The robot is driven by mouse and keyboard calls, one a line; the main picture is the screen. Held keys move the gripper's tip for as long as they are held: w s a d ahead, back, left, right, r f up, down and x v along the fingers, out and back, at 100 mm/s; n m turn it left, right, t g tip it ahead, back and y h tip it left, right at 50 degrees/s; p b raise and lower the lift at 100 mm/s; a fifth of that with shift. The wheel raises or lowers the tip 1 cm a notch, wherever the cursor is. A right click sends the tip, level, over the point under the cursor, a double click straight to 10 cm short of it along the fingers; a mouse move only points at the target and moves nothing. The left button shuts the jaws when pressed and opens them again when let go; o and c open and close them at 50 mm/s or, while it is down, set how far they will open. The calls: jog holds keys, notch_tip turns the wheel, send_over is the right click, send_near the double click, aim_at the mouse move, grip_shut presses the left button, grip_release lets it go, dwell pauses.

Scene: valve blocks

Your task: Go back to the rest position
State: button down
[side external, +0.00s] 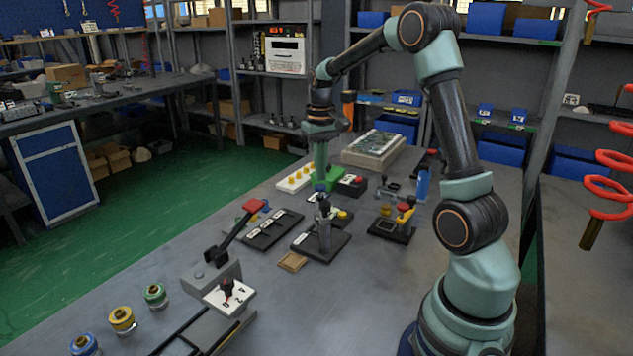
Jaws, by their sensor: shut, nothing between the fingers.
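My gripper (320,168) points down from the end of my raised arm, over the middle of the grey worktable (400,285). It is shut with nothing between its fingers. Its tip is in front of or close to a green block (332,180); I cannot tell whether they touch. A dark plate with an upright lever valve (324,232) stands nearer the camera. A lever with a red handle (252,206) and a white-faced block with a red knob (230,294) stand to the left.
A block with red and yellow knobs (393,222) stands right of the lever valve. A circuit-board box (374,148) lies behind my gripper. Blue, yellow and green spools (122,319) stand at front left. Shelves with blue bins line the back. Bare table lies front centre.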

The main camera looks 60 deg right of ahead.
dwell(0.3)
jog(key=s+a+r+n+t, duration=0.2)
jog(key=s+a, duration=0.1)
jog(key=a, duration=0.4)
jog(key=s+a+r+n+t, duration=0.1)
jog(key=s+a+r+n, duration=0.1)
jog(key=a, duration=0.5)
jog(key=s+a+r+n+t, duration=0.2)
jog(key=s+a, duration=0.3)
jog(key=a, duration=0.3)
jog(key=shift+r+t, duration=0.3)
jog(key=shift+r, duration=0.6)
